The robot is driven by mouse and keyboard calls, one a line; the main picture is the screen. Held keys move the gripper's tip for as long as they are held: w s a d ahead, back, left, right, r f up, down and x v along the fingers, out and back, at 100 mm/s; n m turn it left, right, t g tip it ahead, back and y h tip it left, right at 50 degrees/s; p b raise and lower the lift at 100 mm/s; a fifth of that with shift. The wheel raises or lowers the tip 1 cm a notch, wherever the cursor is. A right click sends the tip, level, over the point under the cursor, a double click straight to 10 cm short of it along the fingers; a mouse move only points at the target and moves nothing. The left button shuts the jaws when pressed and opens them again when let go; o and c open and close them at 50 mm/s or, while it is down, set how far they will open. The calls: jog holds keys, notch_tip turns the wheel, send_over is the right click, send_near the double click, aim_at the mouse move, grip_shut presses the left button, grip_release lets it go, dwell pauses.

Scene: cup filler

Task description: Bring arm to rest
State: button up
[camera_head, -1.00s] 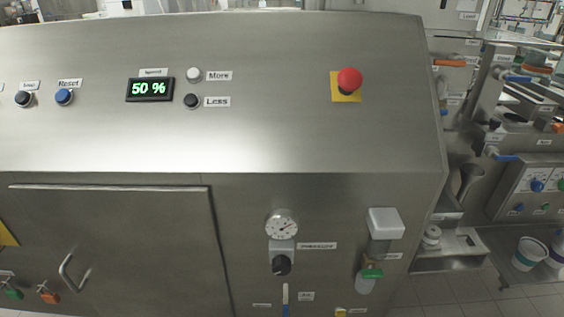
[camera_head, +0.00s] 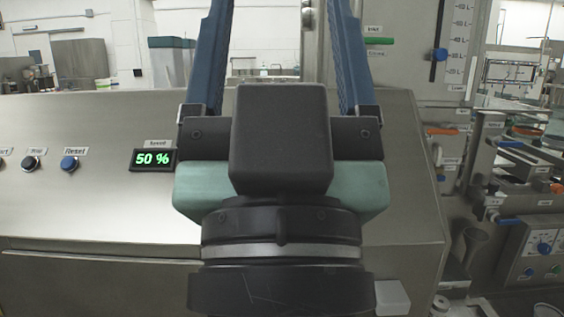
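My gripper (camera_head: 282,22) fills the middle of the head view and points up and away from the camera. Its two blue fingers stand wide apart with nothing seen between them; the tips are cut off by the top edge. The gripper is in front of the steel control panel (camera_head: 60,210). The speed display (camera_head: 154,160) reads 50 % just left of the gripper. The blue Reset button (camera_head: 69,163) and a dark button (camera_head: 28,163) show further left. The More and Less buttons and the red emergency stop are hidden behind my gripper and wrist.
To the right stand steel machine parts with a funnel (camera_head: 470,248), a blue-handled valve (camera_head: 507,221) and a panel with a blue knob (camera_head: 544,249). A level scale (camera_head: 459,40) rises behind the panel. The space left of my gripper, before the panel, looks clear.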

notch_tip(320, 180, up, 18)
jog(key=p, duration=1.7)
jog(key=shift+s, duration=0.25)
jog(key=shift+f, duration=0.1)
dwell(0.7)
notch_tip(320, 180, down, 56)
jog(key=w+b, duration=0.1)
jog(key=b, duration=5.4)
jog(key=shift+b, duration=0.4)
